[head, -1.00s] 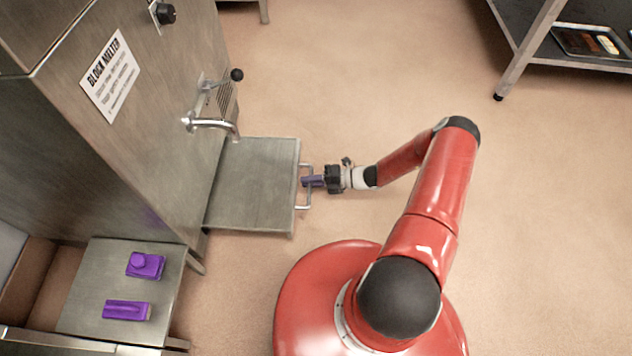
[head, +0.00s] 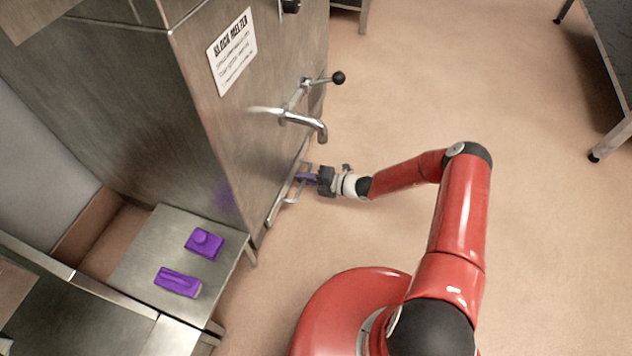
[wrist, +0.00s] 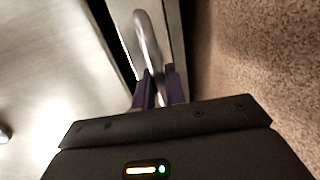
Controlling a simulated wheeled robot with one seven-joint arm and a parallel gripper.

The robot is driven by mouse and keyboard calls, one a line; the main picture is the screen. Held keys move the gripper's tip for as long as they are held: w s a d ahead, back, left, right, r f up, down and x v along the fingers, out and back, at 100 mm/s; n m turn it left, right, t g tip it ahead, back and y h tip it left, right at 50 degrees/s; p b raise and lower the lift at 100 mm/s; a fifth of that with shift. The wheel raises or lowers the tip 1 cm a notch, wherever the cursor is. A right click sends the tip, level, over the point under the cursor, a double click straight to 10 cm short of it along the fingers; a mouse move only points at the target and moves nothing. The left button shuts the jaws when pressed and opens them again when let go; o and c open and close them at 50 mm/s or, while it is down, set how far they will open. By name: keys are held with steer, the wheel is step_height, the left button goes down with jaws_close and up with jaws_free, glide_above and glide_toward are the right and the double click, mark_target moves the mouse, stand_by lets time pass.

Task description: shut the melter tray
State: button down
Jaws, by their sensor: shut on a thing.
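The block melter (head: 262,120) is a tall steel cabinet in the upper left of the head view. The melter tray (head: 277,203) shows only as its front edge, close against the melter's front face. Its bar handle (head: 291,188) stands out from that front. My gripper (head: 306,179) is at the handle, with its purple fingers shut on it. In the wrist view the fingers (wrist: 159,90) close around the metal handle bar (wrist: 147,42). Whether a thin gap is left behind the tray front I cannot tell.
A spout (head: 305,121) and a black-knobbed lever (head: 338,78) stick out above the tray. A low steel table (head: 160,240) at left holds two purple objects (head: 204,242). A dark shelf unit (head: 612,60) stands at upper right. The floor between is clear.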

steer(key=shift+w+a, duration=0.1)
steer(key=shift+a, duration=0.1)
steer(key=c, duration=1.6)
jaws_free()
steer(key=shift+a, duration=0.15)
steer(key=shift+o, duration=0.2)
steer(key=p+v, duration=0.1)
steer(key=v, duration=0.7)
steer(key=s+d+r+n+g+h+p, duration=0.25)
steer(key=r+n, duration=0.55)
steer(key=r, duration=0.4)
steer(key=s+d+r+n+g+h+p, duration=0.1)
steer(key=s+r+n+h, duration=0.2)
steer(key=r+n, duration=0.65)
steer(key=s+d+r+n+g+h+p, duration=0.25)
steer(key=r+n, duration=0.45)
steer(key=r, duration=0.6)
steer(key=s+d+r+n+t+h+p, duration=0.2)
steer(key=s+d+r+n+t+h, duration=0.1)
steer(key=s+r+n, duration=0.4)
steer(key=s+d+r+n+t+h+p, duration=0.2)
steer(key=s+r+n, duration=0.6)
steer(key=s+r, duration=0.5)
step_height(320, 180, up, 2)
steer(key=d+t+h, duration=0.1)
steer(key=d, duration=0.1)
steer(key=shift+d+r+t+h+p, duration=0.15)
steer(key=shift+d+t+h+p, duration=0.2)
steer(key=shift+t+h, duration=0.05)
